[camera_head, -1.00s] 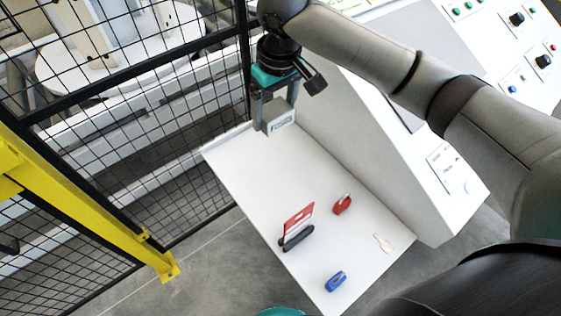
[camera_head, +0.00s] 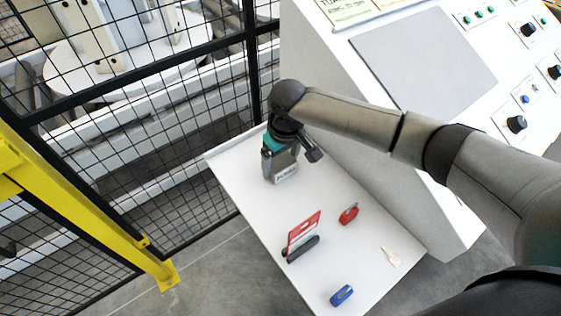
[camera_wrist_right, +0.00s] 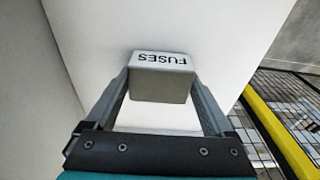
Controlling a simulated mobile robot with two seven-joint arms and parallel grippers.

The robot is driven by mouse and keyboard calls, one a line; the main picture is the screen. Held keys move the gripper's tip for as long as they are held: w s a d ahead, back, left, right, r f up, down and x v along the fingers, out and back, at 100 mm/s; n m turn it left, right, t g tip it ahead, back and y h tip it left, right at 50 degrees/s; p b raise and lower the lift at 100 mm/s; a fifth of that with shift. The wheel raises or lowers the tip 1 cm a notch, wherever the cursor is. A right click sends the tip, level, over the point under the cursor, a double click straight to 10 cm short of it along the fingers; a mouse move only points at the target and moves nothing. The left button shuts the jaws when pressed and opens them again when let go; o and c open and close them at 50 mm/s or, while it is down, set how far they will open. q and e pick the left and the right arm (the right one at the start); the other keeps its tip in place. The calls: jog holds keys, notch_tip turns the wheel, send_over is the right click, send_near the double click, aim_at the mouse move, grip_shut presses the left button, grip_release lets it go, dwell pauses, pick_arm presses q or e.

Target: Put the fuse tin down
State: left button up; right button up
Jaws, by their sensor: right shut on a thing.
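The fuse tin is a small grey box with a white face lettered "FUSES". In the head view the fuse tin (camera_head: 285,174) is at the far part of the white shelf (camera_head: 235,160). My right gripper (camera_head: 281,172) points down and is shut on it from both sides. In the right wrist view the fuse tin (camera_wrist_right: 162,78) sits between the two fingers of my right gripper (camera_wrist_right: 162,82). I cannot tell whether its underside touches the shelf. My left gripper is not in view.
On the shelf's near part are a red card in a black holder (camera_head: 301,246), a red padlock (camera_head: 349,214), a blue padlock (camera_head: 342,295) and a pale tag (camera_head: 391,257). A control console (camera_head: 375,170) stands along the right. Black mesh fence (camera_head: 150,120) runs behind on the left.

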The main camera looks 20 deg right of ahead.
aim_at(284, 165)
jog(key=shift+r, duration=0.1)
jog(key=o, duration=1.2)
jog(key=shift+o, duration=0.2)
notch_tip(284, 165, up, 12)
jog(key=s+p, duration=0.1)
jog(key=p, duration=0.1)
jog(key=shift+s+d, duration=0.15)
jog(key=shift+d, duration=0.1)
